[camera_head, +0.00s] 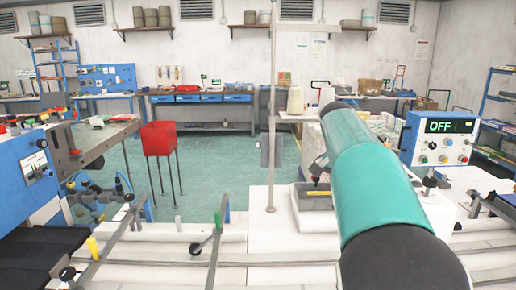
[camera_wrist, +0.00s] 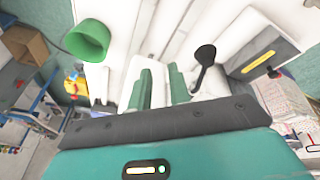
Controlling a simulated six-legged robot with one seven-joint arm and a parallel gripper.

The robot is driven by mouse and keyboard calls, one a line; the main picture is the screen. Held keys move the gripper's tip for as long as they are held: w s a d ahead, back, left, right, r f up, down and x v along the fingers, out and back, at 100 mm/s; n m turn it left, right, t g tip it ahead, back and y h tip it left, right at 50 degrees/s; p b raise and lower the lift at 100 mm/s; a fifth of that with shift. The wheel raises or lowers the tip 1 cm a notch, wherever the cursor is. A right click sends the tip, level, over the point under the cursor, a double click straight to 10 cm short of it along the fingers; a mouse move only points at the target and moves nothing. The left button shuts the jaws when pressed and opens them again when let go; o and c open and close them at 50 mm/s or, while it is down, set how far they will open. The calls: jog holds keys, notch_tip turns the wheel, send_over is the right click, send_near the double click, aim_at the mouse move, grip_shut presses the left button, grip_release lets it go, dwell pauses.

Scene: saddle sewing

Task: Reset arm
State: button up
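My gripper (camera_wrist: 160,84) shows in the wrist view with its two green fingers apart. I see nothing between them but a white surface below. My teal arm (camera_head: 371,178) reaches forward from the lower right of the head view, over the white worktable (camera_head: 345,252). The gripper's fingers cannot be made out in the head view.
A control box (camera_head: 440,138) reading OFF stands right of my arm. A green cup-like thing (camera_wrist: 88,40) and black knob (camera_wrist: 204,57) are near the fingers.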

jog(key=s+a+f+n+t+y, duration=0.1)
jog(key=s+a+f+n, duration=0.1)
jog(key=s, duration=0.8)
jog(key=s+a+f+n+t+y, duration=0.1)
jog(key=s+f+n, duration=0.4)
jog(key=s, duration=0.5)
jog(key=s+a+f+n+t+y, duration=0.1)
jog(key=s+a, duration=0.4)
jog(key=s, duration=0.5)
notch_tip(320, 180, down, 2)
jog(key=n+t, duration=0.1)
jog(key=n, duration=0.1)
jog(key=shift+s+a+f+n+y, duration=0.15)
jog(key=shift+s+n+y, duration=0.15)
jog(key=shift+s, duration=0.1)
jog(key=shift+o, duration=0.4)
